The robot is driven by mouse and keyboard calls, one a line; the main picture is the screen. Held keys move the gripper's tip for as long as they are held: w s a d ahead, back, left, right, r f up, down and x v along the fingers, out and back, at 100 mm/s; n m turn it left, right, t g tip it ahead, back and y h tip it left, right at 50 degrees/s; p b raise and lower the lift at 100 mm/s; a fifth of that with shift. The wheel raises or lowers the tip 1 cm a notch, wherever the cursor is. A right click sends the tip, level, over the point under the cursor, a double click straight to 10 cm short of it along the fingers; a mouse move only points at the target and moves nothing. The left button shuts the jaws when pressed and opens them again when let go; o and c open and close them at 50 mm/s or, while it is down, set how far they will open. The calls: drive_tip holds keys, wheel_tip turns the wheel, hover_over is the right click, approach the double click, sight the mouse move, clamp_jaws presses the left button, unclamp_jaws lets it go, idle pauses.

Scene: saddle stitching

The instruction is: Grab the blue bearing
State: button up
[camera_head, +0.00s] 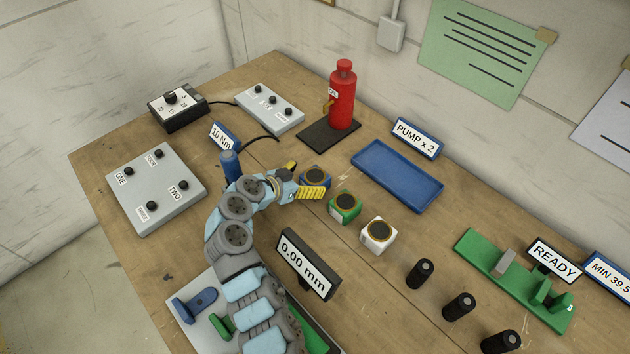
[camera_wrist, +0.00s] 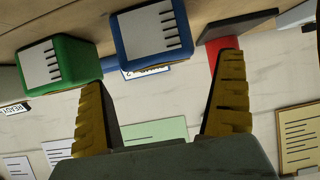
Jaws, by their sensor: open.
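The blue bearing (camera_head: 316,177), a blue block with a dark round top, stands on the wooden table at the left end of a row of three. My gripper (camera_head: 308,179) is open beside it, its yellow fingers low and spread near the block. In the wrist view, the blue bearing (camera_wrist: 150,35) shows a white lined face and lies ahead of the gap between my fingertips (camera_wrist: 165,72). Nothing is held. Whether a finger touches the block cannot be told.
A green bearing (camera_head: 345,206) is close on the right, also near one finger in the wrist view (camera_wrist: 58,62). A white bearing (camera_head: 379,236) follows. A blue tray (camera_head: 398,176) lies behind them.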

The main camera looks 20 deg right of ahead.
sight(314, 177)
drive_tip(key=shift+x, duration=1.9)
drive_tip(key=c, duration=1.2)
